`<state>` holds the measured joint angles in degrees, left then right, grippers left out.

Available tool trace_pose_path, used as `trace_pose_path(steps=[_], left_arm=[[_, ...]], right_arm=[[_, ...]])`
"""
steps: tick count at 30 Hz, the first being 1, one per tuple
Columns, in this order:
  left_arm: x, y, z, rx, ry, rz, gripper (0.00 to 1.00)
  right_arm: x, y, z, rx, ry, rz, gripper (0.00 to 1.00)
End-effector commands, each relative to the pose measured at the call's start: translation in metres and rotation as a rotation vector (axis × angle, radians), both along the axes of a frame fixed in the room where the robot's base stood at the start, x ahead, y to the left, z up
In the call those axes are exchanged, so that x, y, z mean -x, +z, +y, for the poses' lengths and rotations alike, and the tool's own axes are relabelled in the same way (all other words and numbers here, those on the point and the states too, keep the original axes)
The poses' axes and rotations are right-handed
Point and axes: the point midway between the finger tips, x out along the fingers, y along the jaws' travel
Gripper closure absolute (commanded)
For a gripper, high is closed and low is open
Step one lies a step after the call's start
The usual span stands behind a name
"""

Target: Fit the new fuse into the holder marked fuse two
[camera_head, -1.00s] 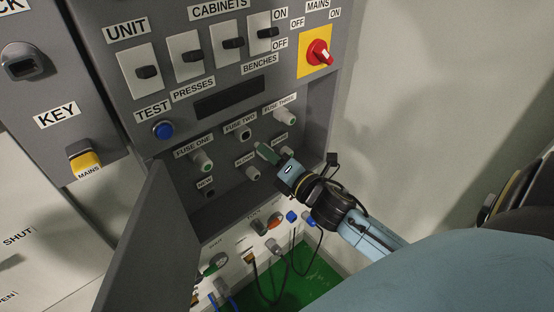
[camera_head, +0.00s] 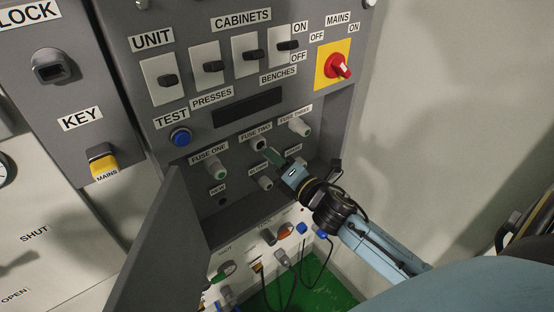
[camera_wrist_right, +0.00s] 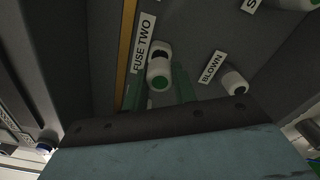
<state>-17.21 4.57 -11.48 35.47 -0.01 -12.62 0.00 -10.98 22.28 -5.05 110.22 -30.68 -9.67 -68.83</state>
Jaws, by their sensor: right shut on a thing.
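The fuse two holder (camera_head: 258,144) is a pale round socket with a dark centre, below its label in the head view. It also shows in the right wrist view (camera_wrist_right: 160,49), beside the FUSE TWO label. My right gripper (camera_head: 271,155) is at the lower right of this holder, its green fingers close to it. In the right wrist view the gripper is shut on a white fuse with a green end (camera_wrist_right: 160,80). The fuse overlaps the holder there, and I cannot tell whether they touch. The hole marked NEW (camera_head: 222,201) looks dark and empty. My left gripper is out of view.
A pale peg (camera_wrist_right: 234,82) sits by the BLOWN label. An open grey door (camera_head: 160,245) stands at the left. Cables hang below the recess.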

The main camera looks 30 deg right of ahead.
Motion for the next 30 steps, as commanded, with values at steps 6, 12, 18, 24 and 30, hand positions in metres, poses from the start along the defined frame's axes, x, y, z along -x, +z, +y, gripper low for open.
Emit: trace_pose_path(steps=[6,12,18,24,30], left_arm=[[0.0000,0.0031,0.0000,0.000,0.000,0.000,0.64],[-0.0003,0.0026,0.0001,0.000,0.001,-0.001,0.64],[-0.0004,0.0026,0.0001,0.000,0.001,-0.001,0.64],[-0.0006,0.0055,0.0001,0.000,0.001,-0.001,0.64],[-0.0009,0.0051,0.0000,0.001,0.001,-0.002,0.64]], right_arm=[[0.0001,0.0006,-0.0001,-0.001,0.000,0.000,1.00],[0.0001,0.0001,0.0000,-0.001,0.000,0.000,1.00],[0.0001,0.0001,0.0000,-0.001,0.000,0.000,1.00],[0.0001,0.0008,0.0001,0.001,0.000,0.000,1.00],[0.0002,0.0003,0.0001,0.000,0.000,-0.001,1.00]])
